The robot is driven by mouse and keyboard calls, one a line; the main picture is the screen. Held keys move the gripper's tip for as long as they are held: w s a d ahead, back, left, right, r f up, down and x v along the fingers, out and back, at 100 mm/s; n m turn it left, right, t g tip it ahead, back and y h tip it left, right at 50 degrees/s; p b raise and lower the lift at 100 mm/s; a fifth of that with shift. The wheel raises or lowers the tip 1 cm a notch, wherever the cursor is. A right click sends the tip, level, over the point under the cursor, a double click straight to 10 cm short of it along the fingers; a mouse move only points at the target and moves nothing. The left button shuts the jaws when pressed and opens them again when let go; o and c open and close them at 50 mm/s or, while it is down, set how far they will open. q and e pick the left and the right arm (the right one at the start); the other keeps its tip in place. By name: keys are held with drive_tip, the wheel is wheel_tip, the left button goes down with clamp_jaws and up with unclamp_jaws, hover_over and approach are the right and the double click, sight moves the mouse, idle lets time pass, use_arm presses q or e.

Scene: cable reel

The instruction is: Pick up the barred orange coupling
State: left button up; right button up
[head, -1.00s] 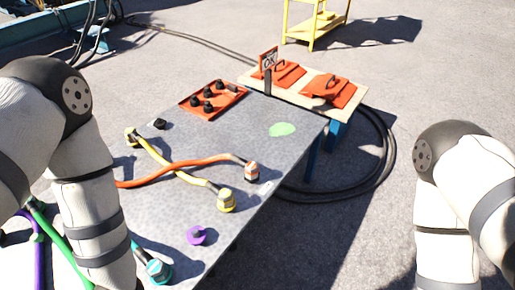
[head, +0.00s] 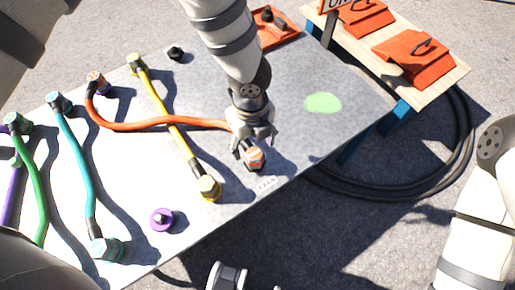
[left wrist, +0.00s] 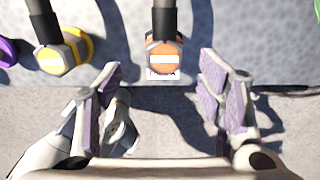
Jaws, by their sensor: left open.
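The barred orange coupling (head: 255,158) lies at the near end of the orange cable (head: 150,126), close to the table's edge. In the left wrist view the coupling (left wrist: 164,58) shows an orange face with a white bar, with its dark neck behind. My left gripper (head: 250,140) is over the coupling and partly hides its neck. In the left wrist view my left gripper (left wrist: 162,85) is open, one finger on each side of the coupling's line, with nothing between them. The coupling appears just beyond the fingertips.
A yellow barred coupling (head: 209,188) lies to the left, and a purple plug (head: 162,219) beyond it. Teal (head: 70,150) and green (head: 36,185) cables lie farther left. A light green spot (head: 323,102) marks bare table to the right.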

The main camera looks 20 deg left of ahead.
sight(254, 152)
use_arm(q)
drive_tip(key=f, duration=0.7)
drive_tip(key=shift+w+d+b, duration=0.15)
drive_tip(key=shift+w+b, duration=0.05)
drive_tip(key=shift+b, duration=0.2)
drive_tip(key=c, duration=1.4)
